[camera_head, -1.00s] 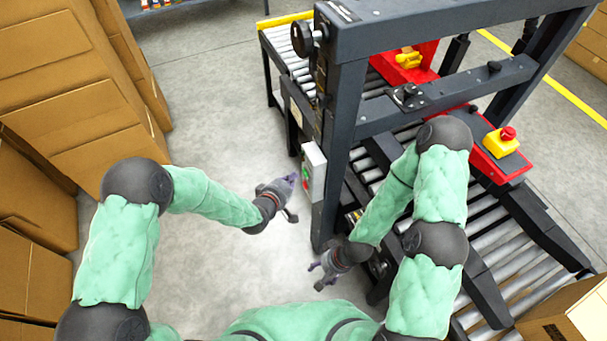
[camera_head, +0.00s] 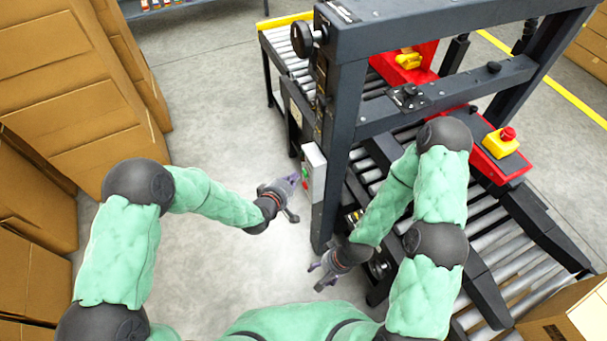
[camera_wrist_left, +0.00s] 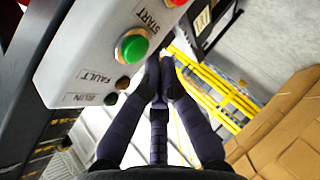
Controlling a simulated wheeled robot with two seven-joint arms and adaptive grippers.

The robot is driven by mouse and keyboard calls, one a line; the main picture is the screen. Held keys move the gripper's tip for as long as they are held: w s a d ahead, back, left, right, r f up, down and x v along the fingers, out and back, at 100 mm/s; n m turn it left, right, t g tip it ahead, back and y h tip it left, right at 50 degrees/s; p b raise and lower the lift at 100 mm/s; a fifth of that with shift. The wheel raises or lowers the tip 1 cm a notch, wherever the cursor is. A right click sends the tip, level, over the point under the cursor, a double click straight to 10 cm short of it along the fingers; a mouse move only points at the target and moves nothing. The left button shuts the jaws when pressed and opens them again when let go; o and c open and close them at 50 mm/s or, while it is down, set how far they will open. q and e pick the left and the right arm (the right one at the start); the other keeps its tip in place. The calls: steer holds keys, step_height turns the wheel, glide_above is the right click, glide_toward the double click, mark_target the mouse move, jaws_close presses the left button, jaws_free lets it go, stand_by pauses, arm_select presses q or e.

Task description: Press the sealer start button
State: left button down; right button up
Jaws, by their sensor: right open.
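The sealer's control box (camera_head: 315,172) is a light grey panel on the machine's dark post. In the left wrist view, the green button (camera_wrist_left: 132,46) is beside the START label on the box (camera_wrist_left: 85,50). A red button (camera_wrist_left: 176,2) is cut off at the top edge. My left gripper (camera_head: 295,180) is just left of the box face. In the wrist view its fingertips (camera_wrist_left: 160,80) are together and empty, to the lower right of the green button in the picture. Contact cannot be told. My right gripper (camera_head: 318,274) is open and empty, below the box.
The dark sealer frame (camera_head: 341,130) and roller conveyor (camera_head: 525,275) fill the right side. A yellow box with a red button (camera_head: 501,141) sits on a red part. Cardboard boxes (camera_head: 75,95) are stacked at left. The floor (camera_head: 225,125) between is clear.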

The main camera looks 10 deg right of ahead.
arm_select(q)
steer(key=shift+d, duration=0.15)
stand_by(0.4)
steer(key=shift+w+d, duration=0.15)
steer(key=shift+d, duration=0.15)
steer(key=shift+d, duration=0.25)
stand_by(0.6)
steer(key=shift+a, duration=0.15)
steer(key=shift+a+b, duration=0.3)
steer(key=shift+a, duration=0.25)
steer(key=s+a, duration=0.2)
steer(key=a, duration=0.3)
steer(key=shift+a, duration=0.35)
steer(key=shift+s, duration=0.1)
stand_by(0.7)
